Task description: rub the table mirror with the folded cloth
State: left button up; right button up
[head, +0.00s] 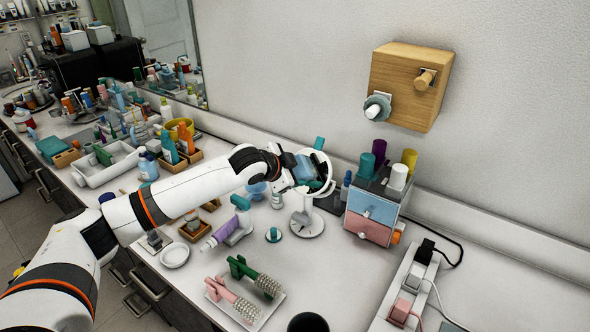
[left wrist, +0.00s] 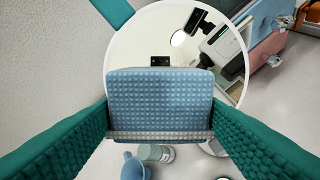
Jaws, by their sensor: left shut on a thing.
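The folded cloth is blue and waffle-textured, and it shows in the head view (head: 304,169) and the left wrist view (left wrist: 160,97). My left gripper (head: 313,177) is shut on it, with green ribbed fingers at its two sides in the left wrist view (left wrist: 160,122). The round white table mirror stands upright on its foot in the head view (head: 307,224), partly hidden by my gripper. In the left wrist view its face (left wrist: 133,48) lies right behind the cloth, which covers its lower middle. I cannot tell whether they touch. My right gripper is out of view.
A small drawer box (head: 370,218) with cups on top stands right of the mirror. A power strip (head: 406,288) is at the right. Bottles crowd the left.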

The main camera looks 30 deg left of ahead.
pick_arm(q)
jog(key=shift+s+a+r+p, duration=0.1)
jog(key=shift+s+r+p, duration=0.15)
jog(key=shift+p, duration=0.15)
jog(key=p+v, duration=0.3)
jog(key=shift+s+r, duration=0.25)
jog(key=shift+p+v, duration=0.55)
jog(key=shift+v, duration=0.3)
jog(key=shift+f, duration=0.15)
jog(key=p+v, duration=0.2)
jog(key=v, duration=0.1)
jog(key=shift+s, duration=0.1)
